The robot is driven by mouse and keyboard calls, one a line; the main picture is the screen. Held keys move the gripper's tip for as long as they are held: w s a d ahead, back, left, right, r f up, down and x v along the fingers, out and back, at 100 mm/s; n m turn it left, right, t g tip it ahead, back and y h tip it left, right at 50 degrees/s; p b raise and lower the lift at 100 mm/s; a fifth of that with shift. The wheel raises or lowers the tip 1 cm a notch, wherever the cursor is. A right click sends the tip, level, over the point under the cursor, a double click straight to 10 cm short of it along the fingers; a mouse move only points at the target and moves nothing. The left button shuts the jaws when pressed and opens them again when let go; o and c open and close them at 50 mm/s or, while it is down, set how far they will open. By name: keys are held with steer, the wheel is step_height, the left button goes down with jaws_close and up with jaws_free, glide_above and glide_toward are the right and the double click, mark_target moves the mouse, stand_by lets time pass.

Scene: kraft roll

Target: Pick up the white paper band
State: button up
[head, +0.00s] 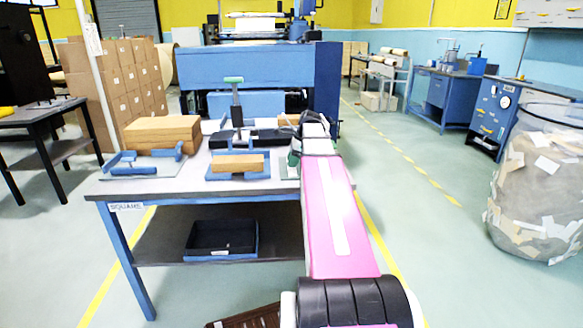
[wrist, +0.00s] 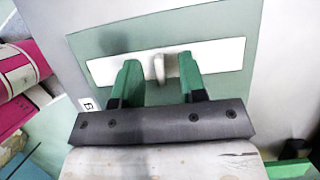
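The white paper band (wrist: 219,56) lies as a long flat strip on a grey-green mat (wrist: 92,46) in the wrist view. A small pale upright piece (wrist: 159,68) stands at the strip's middle, between my fingers. I cannot tell whether it is part of the band. My gripper (wrist: 158,67) has two green fingers, set apart on either side of this piece, with gaps visible. Its fingertips overlap the band in the picture; I cannot tell whether they touch it. In the head view my arm hides the band, and only a little of the gripper's green shows at the table's right end.
The table (head: 200,165) also carries a cardboard stack (head: 162,134), a blue fixture with a tan block (head: 238,164) and a green-topped upright tool (head: 236,105). A dark bin (head: 222,238) sits on the shelf below. A clear bag of scraps (head: 540,185) stands right; the floor between is free.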

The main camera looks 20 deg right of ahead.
jaws_close()
steer(key=shift+r, duration=0.15)
